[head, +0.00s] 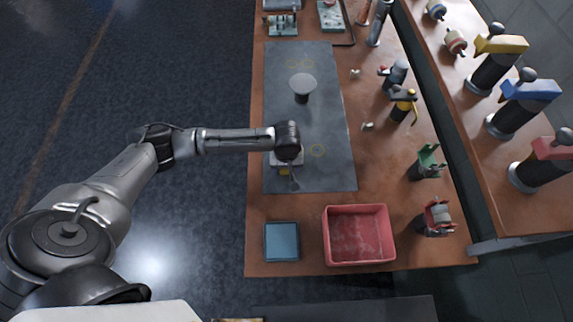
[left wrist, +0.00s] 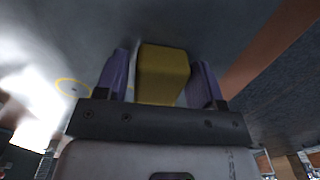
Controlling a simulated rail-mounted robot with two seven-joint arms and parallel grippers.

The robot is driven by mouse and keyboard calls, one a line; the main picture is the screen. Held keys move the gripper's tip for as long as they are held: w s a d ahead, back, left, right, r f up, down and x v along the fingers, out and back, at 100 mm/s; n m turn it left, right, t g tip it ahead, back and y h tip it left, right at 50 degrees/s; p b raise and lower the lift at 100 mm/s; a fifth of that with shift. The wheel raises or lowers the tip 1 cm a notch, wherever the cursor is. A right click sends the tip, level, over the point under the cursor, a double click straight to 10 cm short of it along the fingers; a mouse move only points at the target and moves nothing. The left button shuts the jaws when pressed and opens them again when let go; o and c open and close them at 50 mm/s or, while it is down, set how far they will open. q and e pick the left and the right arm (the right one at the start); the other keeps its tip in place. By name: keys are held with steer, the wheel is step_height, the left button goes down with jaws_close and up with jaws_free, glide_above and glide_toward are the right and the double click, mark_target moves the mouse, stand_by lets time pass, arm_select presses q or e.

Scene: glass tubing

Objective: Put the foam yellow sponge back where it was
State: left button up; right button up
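The yellow sponge (head: 284,171) is a small block seen at the dark grey mat, partly hidden under my left gripper (head: 289,170). In the left wrist view the sponge (left wrist: 162,75) stands between the two purple fingers of my left gripper (left wrist: 158,80). A narrow gap shows between the sponge and the left finger; the right finger appears close beside it. Whether the sponge touches the mat is hard to tell. A yellow ring mark (head: 318,150) lies on the mat just right of the gripper. My right gripper is not in view.
A grey round-topped stand (head: 303,86) is on the mat (head: 335,120). A blue square tray (head: 282,241) and a red bin (head: 358,261) are at the near table edge. Several fixtures, including a green one (head: 428,163) and a red one (head: 437,218), line the right side.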

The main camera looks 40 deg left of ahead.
arm_select(q)
steer(key=shift+o, duration=0.8)
